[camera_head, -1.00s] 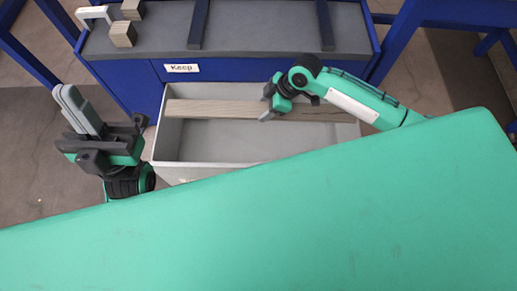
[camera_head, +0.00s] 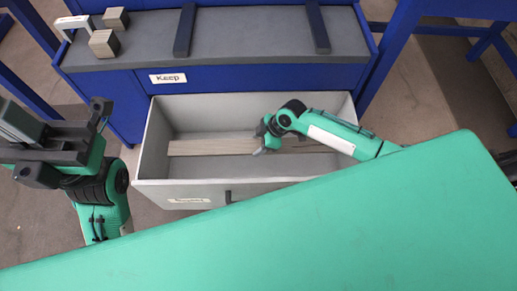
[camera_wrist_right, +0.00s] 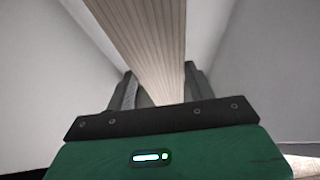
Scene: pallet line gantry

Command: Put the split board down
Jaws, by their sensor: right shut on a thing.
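The split board (camera_head: 205,147) is a long, grey-brown wooden plank inside the open grey drawer (camera_head: 150,160), running left to right. My right gripper (camera_head: 264,147) is shut on it near its middle, inside the drawer. In the right wrist view the board (camera_wrist_right: 147,40) runs between the two dark fingers (camera_wrist_right: 160,90), with pale drawer walls on both sides. I cannot tell whether the board touches the drawer floor. No split is clear in these views. My left gripper (camera_head: 25,130) is empty at the left edge, its fingertips partly cut off.
A blue cabinet with a grey top (camera_head: 240,35) and a "Keep" label (camera_head: 168,78) stands behind the drawer. Wooden blocks (camera_head: 104,43), a light handle-shaped piece (camera_head: 75,25) and dark bars (camera_head: 184,30) are on top. The drawer front has a handle (camera_head: 228,197) and an unreadable label (camera_head: 188,200).

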